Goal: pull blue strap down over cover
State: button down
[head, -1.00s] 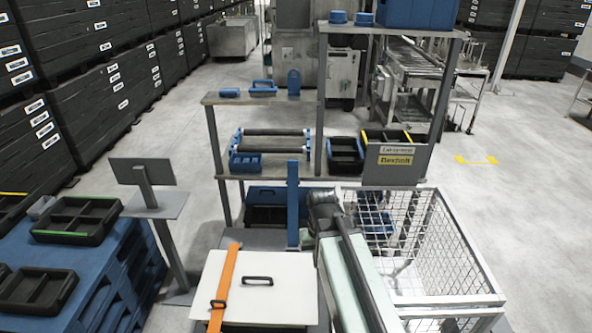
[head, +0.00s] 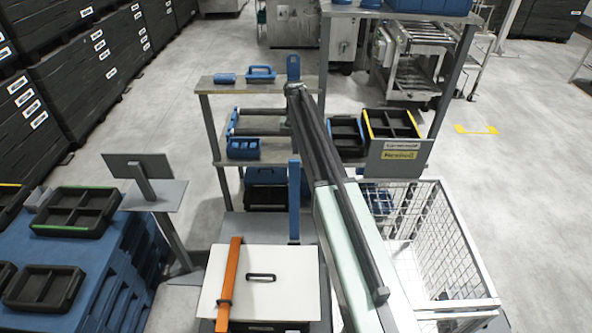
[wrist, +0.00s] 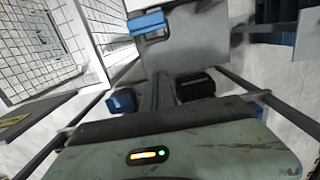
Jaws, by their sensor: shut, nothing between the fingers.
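The blue strap (head: 294,202) stands upright at the back edge of the white cover (head: 282,291), near its right side. It does not lie over the cover. An orange strap (head: 229,283) lies across the cover's left part, and a black handle (head: 261,277) is at its middle. My gripper (head: 292,90) is at the far end of my raised arm, beyond and above the blue strap and apart from it. In the wrist view my gripper (wrist: 158,92) looks shut and empty.
A shelf rack (head: 205,160) with blue parts and black trays stands behind the cover. A white wire cage (head: 440,240) is to the right. A grey stand (head: 150,195) and a blue pallet stack (head: 90,250) are at left. Open floor lies beyond.

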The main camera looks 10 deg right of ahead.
aim_at(295, 170)
notch_tip(295, 170, down, 12)
jog(key=b, duration=1.1)
jog(key=s+r+p, duration=0.2)
jog(key=s+r, duration=0.1)
jog(key=shift+s+a, duration=0.2)
jog(key=shift+a, duration=0.15)
jog(key=shift+p, duration=0.3)
